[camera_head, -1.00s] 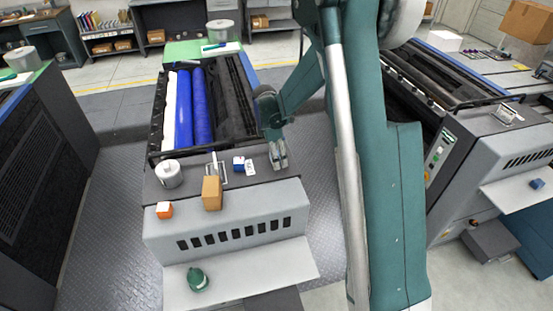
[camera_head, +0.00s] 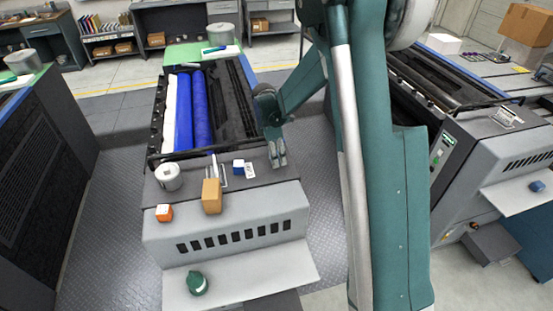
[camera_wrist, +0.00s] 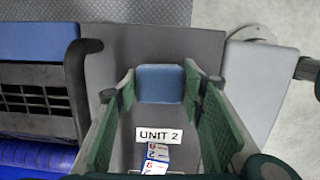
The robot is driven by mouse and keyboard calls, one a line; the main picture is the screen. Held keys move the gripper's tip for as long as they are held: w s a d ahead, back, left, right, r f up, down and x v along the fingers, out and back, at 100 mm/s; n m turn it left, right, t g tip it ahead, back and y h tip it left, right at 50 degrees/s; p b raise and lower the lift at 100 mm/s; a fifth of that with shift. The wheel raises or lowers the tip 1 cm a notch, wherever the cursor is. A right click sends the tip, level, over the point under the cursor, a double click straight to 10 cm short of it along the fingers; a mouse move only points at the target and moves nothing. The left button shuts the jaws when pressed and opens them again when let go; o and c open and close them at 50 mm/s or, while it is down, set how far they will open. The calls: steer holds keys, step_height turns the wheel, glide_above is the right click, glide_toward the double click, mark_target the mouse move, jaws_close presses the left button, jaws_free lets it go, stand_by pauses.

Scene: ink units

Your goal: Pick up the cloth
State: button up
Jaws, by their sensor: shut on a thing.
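The cloth looks like a small blue folded pad (camera_wrist: 160,84) in the wrist view. It sits between the tips of my gripper (camera_wrist: 160,88), whose green-padded fingers are spread to about its width and shut on it. In the head view my gripper (camera_head: 278,152) is low over the right front of the printing unit's top. The cloth cannot be made out there, as the fingers hide it. Whether it touches the surface is unclear.
A green item (camera_head: 197,283) is on the lower shelf. Blue rollers (camera_head: 201,108) lie behind.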

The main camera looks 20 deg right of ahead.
steer(key=shift+r+b, duration=0.3)
steer(key=shift+r, duration=3.9)
